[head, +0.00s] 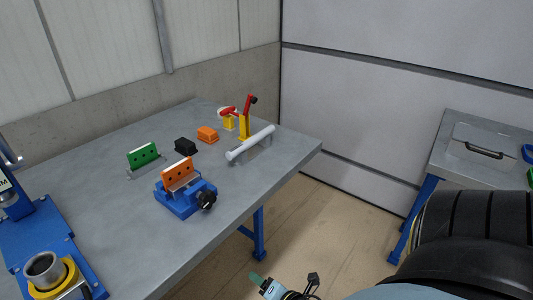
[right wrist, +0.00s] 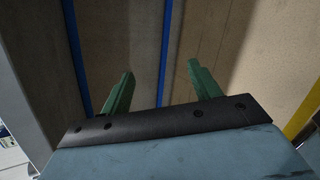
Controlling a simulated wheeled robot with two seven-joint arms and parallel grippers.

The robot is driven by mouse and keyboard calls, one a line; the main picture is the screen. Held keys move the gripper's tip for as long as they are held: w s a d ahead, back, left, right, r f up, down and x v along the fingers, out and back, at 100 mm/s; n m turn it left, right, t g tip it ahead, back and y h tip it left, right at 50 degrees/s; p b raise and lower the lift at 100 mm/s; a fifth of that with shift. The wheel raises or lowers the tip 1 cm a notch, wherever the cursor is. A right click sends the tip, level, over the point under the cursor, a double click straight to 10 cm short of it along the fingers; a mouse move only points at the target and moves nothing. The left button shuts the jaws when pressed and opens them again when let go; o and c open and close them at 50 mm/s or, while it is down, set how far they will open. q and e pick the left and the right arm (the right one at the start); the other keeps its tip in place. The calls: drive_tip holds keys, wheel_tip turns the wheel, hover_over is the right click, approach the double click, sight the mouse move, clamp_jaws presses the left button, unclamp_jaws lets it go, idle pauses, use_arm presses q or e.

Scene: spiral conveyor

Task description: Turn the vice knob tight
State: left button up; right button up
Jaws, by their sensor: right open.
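The blue vice (head: 185,203) sits near the front edge of the grey workbench, with an orange block (head: 178,175) standing in its jaws. Its black knob (head: 206,199) faces the bench's front edge. How tight the jaws are, I cannot tell. My right gripper (head: 258,281) is low in the head view, below and right of the vice, clear of the bench. The right wrist view shows its two green fingers (right wrist: 160,70) apart with nothing between them; the vice and knob are not in that view. My left gripper is not in view.
The workbench (head: 115,240) also holds a green block (head: 142,155), a black block (head: 185,146), an orange block (head: 207,134), a red-and-yellow clamp (head: 244,124) by a grey bar (head: 250,144), and a blue machine (head: 45,235) at left. Open floor (head: 330,215) lies to the right.

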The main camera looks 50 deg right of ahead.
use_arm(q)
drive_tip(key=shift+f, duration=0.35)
use_arm(e)
drive_tip(key=shift+s+f+m+g, duration=0.15)
drive_tip(key=shift+f+m, duration=0.2)
drive_tip(key=shift+f, duration=0.2)
drive_tip(key=shift+s+f+m+g, duration=0.15)
drive_tip(key=shift+f+m, duration=0.2)
drive_tip(key=shift+f, duration=0.2)
drive_tip(key=s+a+f+m+g+y, duration=0.1)
drive_tip(key=s+a+f+m+g, duration=0.2)
drive_tip(key=s+f, duration=0.45)
drive_tip(key=s+a+f+m+g, duration=0.15)
drive_tip(key=s+f+m, duration=0.35)
drive_tip(key=f, duration=0.5)
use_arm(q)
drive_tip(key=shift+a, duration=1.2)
use_arm(e)
drive_tip(key=s+f+m+g, duration=0.3)
drive_tip(key=s+f+m, duration=0.1)
drive_tip(key=s, duration=0.3)
drive_tip(key=s+f+m+g, duration=0.3)
drive_tip(key=s+f+m, duration=0.1)
drive_tip(key=s, duration=0.4)
drive_tip(key=shift+s+a+f+m+y, duration=0.2)
drive_tip(key=shift+f+m+y, duration=0.15)
drive_tip(key=shift+m, duration=0.25)
